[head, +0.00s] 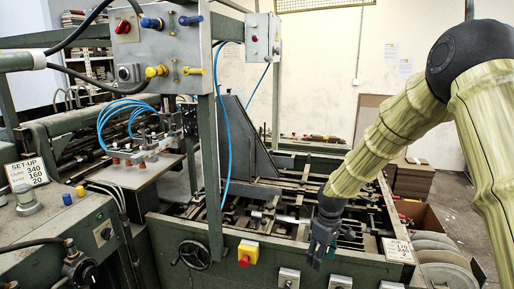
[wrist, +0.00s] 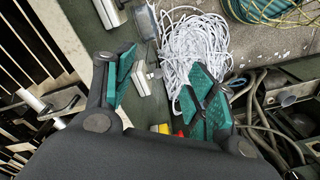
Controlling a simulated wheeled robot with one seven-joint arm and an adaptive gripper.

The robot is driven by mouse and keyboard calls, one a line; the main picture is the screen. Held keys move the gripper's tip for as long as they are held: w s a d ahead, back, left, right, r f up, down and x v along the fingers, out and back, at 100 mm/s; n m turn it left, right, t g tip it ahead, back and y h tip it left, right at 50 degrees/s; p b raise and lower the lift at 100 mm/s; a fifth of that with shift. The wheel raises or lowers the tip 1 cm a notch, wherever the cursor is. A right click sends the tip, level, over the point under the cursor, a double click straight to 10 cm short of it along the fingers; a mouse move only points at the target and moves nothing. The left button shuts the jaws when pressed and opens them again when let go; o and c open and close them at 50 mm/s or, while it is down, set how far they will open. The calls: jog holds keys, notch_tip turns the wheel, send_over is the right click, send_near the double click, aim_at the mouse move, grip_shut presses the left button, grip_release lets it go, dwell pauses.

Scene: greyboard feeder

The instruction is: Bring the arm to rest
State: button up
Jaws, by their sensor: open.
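My arm (head: 383,145), in a pale yellow-green ribbed cover with black joints, comes in from the right of the head view and reaches down and left. My gripper (head: 319,255) hangs at its end, fingers down, over the front edge of the green machine frame. In the wrist view my gripper (wrist: 163,88) has its green-padded fingers spread wide, with nothing between them. Whether the gripper touches the frame cannot be told.
The green machine (head: 190,235) fills the middle, with a handwheel (head: 194,255) and a yellow-and-red button box (head: 247,253) in front. A control box (head: 160,45) stands above left. White cord (wrist: 195,45) lies below. Cardboard (head: 411,180) is stacked behind right.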

jog(key=s+f+m+b, duration=0.2)
jog(key=s+f, duration=0.8)
jog(key=f, duration=0.4)
jog(key=s+f+m+b, duration=0.1)
jog(key=s+f+m, duration=0.1)
jog(key=s+f, duration=0.95)
jog(key=s+d+f+m+b, duration=0.1)
jog(key=s+f, duration=0.4)
jog(key=s, duration=0.6)
jog(key=s+d+f+m+b, duration=0.1)
jog(key=s+f, duration=0.5)
jog(key=s, duration=0.6)
jog(key=m+b, duration=0.1)
jog(key=m, duration=0.1)
jog(key=shift+s+d+m+h, duration=0.2)
jog(key=shift+m+h, duration=0.1)
jog(key=shift+m, duration=0.1)
